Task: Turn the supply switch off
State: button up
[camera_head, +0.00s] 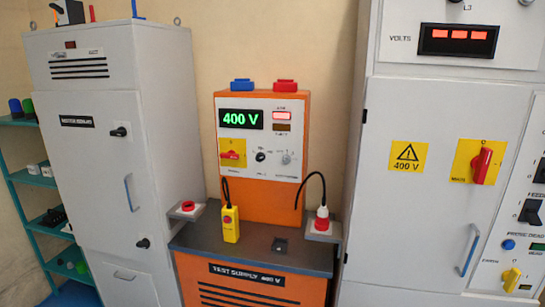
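The orange test supply unit (263,205) stands between two grey cabinets, and its green display (240,119) reads 400 V. On its white panel, below the display, a red rotary switch handle (231,155) sits on a yellow plate; the handle looks roughly horizontal. Its label is too small to read, so I cannot tell for certain that this is the supply switch. A red lamp (285,115) on the panel is lit, with a dark amber one below it. My gripper is not in view.
A red plug (321,220) with a looping cable stands on the right side shelf. A red button (187,206) is at the left. The right cabinet (419,225) carries another red-on-yellow switch (481,166).

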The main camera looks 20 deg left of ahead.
aim_at(230, 154)
jog(key=i+j, duration=0.8)
jog(key=j, duration=0.2)
jog(key=i+j+u, duration=0.15)
jog(key=i+j, duration=0.65)
jog(key=j, duration=0.25)
